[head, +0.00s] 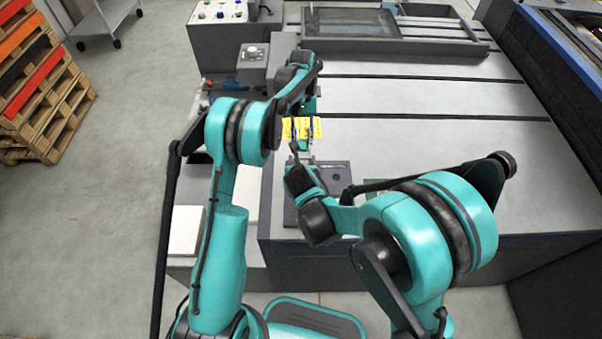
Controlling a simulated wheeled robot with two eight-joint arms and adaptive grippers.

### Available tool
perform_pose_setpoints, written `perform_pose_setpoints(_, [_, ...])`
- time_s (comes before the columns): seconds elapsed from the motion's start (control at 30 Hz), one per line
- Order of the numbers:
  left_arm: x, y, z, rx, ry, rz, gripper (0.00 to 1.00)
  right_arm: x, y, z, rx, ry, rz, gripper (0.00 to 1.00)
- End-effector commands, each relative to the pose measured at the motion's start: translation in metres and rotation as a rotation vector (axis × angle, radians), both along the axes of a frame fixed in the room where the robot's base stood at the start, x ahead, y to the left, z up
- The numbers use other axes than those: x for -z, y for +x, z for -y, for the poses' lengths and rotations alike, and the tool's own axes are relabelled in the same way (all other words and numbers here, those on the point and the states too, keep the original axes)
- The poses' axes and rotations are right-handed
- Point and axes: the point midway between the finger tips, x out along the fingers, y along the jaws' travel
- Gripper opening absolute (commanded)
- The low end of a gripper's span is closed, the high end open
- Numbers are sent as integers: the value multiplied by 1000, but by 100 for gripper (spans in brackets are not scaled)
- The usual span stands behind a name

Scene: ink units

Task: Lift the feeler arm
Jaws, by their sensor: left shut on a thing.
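My left gripper (302,150) is at the middle of the view, above the dark block at the machine's near edge. It is shut on a small part, most likely the feeler arm, which is mostly hidden by the gripper and my arms. Yellow labelled pieces (302,128) show close to the gripper. My right arm reaches in from the lower right, and its dark end (299,180) is close beside the left gripper. The right fingers cannot be made out clearly.
The grey machine table (430,148) with dark slots is mostly clear to the right. A framed dark panel (350,22) lies at the back. A dial box (254,54) and a control box (221,12) stand back left. Wooden pallets (40,105) are far left.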

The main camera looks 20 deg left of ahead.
Motion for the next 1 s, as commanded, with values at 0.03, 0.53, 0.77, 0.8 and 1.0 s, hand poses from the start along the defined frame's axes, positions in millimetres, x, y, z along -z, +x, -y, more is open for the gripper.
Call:
perform_pose_setpoints(0.03, [1,-2,1,2,0,-6,0,-2,5,-1,-1,3,13,0])
perform_pose_setpoints(0.53, [-1,-4,2,4,-3,-13,48,-3,7,-1,1,3,15,0])
perform_pose_setpoints(0.77, [-12,0,0,3,-3,-13,48,-2,6,-1,1,3,14,0])
perform_pose_setpoints(0.8, [-17,3,0,3,-2,-12,48,-2,6,-1,1,3,14,0])
perform_pose_setpoints(1.0, [-58,19,-5,3,-1,-9,48,-2,5,-1,1,3,13,0])
